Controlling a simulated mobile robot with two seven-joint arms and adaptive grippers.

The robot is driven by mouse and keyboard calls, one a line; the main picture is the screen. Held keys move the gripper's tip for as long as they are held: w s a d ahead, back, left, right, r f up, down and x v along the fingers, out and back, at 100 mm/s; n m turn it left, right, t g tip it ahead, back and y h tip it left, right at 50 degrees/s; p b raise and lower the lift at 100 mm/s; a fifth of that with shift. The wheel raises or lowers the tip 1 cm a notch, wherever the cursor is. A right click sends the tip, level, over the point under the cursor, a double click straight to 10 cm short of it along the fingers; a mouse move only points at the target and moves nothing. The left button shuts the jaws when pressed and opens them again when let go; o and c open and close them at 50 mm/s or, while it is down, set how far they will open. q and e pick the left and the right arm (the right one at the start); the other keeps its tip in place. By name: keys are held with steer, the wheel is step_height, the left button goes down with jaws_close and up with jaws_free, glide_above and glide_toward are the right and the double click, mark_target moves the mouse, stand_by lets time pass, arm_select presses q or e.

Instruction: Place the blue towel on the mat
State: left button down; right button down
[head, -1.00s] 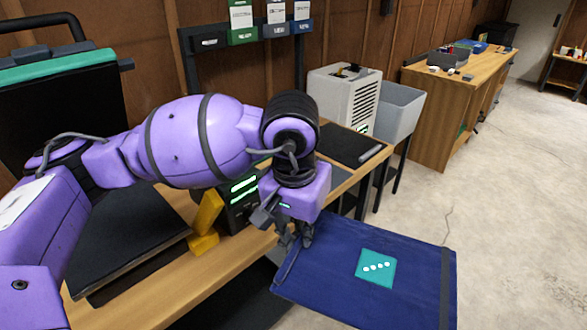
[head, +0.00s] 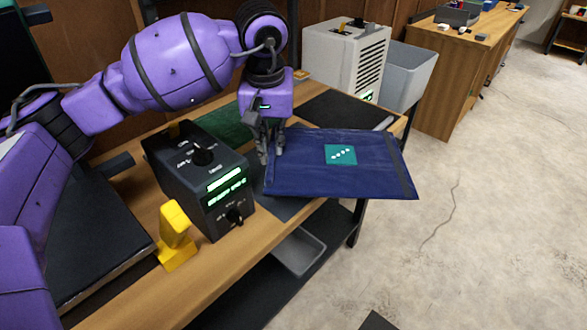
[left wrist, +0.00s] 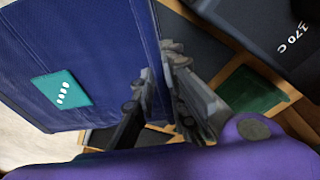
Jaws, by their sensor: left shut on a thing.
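The blue towel (head: 300,175) is a flat, dark blue folded sheet with a teal patch bearing white dots. My left gripper (head: 271,155) is shut on its left edge and holds it over the right part of the workbench. Its right end reaches past the bench's front edge. In the left wrist view the towel (left wrist: 105,60) extends away from the fingers (left wrist: 155,105). A dark grey mat-like surface (head: 288,208) shows on the bench under the towel, mostly hidden. A black mat-like pad (head: 340,107) lies behind it. I cannot tell which is the task's mat. My right gripper is out of view.
A black control box (head: 175,160) with green displays stands left of the towel, near a yellow holder (head: 175,235). A green cloth-like piece (head: 228,132) lies behind the box. A grey-white machine (head: 340,55) and a grey bin (head: 405,75) stand behind right.

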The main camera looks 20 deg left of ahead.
arm_select(q)
steer(key=shift+w+a+f+n, duration=0.15)
steer(key=shift+w+a+n, duration=0.15)
steer(key=shift+w+a, duration=0.2)
steer(key=shift+w+a+f+b, duration=0.1)
steer(key=shift+a+f+b, duration=0.1)
steer(key=shift+b, duration=0.1)
step_height(320, 180, down, 9)
steer(key=shift+a+f, duration=0.15)
steer(key=shift+f, duration=0.05)
steer(key=c, duration=1.8)
jaws_free()
steer(key=shift+o, duration=0.2)
steer(key=r, duration=0.4)
steer(key=s+r, duration=0.1)
steer(key=r, duration=0.7)
steer(key=shift+s+d, duration=0.25)
steer(key=shift+d, duration=0.1)
